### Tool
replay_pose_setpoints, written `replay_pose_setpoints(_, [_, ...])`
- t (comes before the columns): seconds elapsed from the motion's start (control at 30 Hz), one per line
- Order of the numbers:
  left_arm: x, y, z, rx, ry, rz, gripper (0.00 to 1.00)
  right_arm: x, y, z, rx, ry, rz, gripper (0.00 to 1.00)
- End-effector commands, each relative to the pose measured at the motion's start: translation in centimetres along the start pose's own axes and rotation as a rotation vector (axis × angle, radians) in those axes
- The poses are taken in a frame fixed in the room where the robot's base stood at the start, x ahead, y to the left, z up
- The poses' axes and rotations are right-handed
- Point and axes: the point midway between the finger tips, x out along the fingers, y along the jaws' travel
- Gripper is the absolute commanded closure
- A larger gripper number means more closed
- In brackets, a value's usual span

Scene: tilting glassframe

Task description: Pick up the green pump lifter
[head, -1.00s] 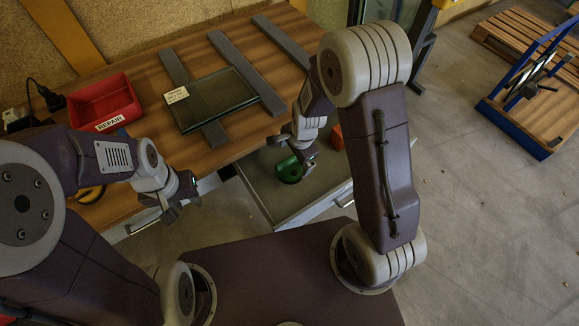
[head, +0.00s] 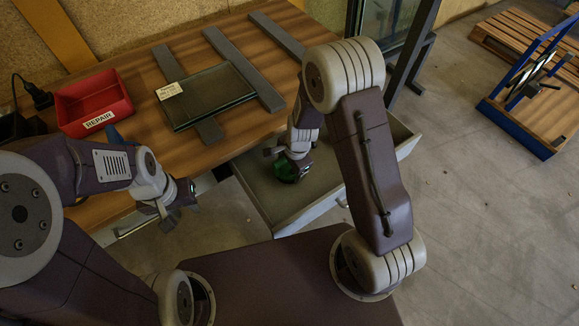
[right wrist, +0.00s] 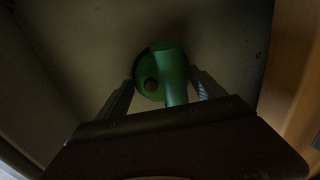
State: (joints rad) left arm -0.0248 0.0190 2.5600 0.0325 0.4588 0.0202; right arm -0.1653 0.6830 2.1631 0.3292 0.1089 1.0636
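The green pump lifter (head: 287,171) lies in the open drawer under the workbench. In the head view my right gripper (head: 288,160) reaches down over it and hides part of it. In the right wrist view the lifter (right wrist: 172,75) shows a round green disc, a green handle and a dark knob. My right gripper's fingers (right wrist: 163,95) stand apart on either side of it, and I see no clear grip. My left gripper (head: 180,207) hangs in front of the bench, away from the lifter; its finger gap is not clear.
The open drawer (head: 335,196) has walls around the lifter. On the workbench (head: 140,74) are a glass pane (head: 218,92) lying across grey bars and a red REPAIR bin (head: 92,102). A blue rack (head: 520,125) stands on the floor at right.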

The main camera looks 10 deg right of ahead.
Motion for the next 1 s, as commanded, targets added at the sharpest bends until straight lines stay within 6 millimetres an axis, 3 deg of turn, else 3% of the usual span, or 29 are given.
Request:
replay_pose_setpoints(0.03, [0.0, 0.0, 0.0, 0.0, 0.0, 0.0, 0.64, 0.0, 0.0, 0.0, 0.0, 0.0, -0.001, 0.46])
replay_pose_setpoints(0.17, [0.0, 0.0, 0.0, 0.0, 0.0, 0.0, 0.64, 0.0, -0.1, 0.0, 0.0, 0.0, -0.001, 0.82])
replay_pose_setpoints(0.2, [0.0, 0.0, 0.0, 0.0, 0.0, 0.0, 0.64, -0.1, -0.1, 0.0, 0.0, 0.001, -0.002, 0.84])
replay_pose_setpoints(0.47, [-0.5, 0.0, -0.1, 0.0, 0.0, 0.0, 0.64, -0.6, -0.2, 0.0, 0.0, 0.001, -0.003, 0.84])
replay_pose_setpoints(0.73, [-4.0, 0.1, -0.4, 0.0, 0.0, 0.0, 0.64, -5.2, -1.2, 0.0, 0.0, 0.001, -0.004, 0.84])
replay_pose_setpoints(0.8, [-2.6, 0.1, -0.3, 0.0, 0.001, 0.0, 0.64, -5.2, 0.1, -1.3, 0.006, 0.002, -0.005, 0.84])
replay_pose_setpoints(1.0, [-2.4, 0.1, -0.2, 0.0, 0.0, 0.0, 0.64, -8.8, 3.1, -4.5, 0.009, 0.003, -0.006, 0.84])
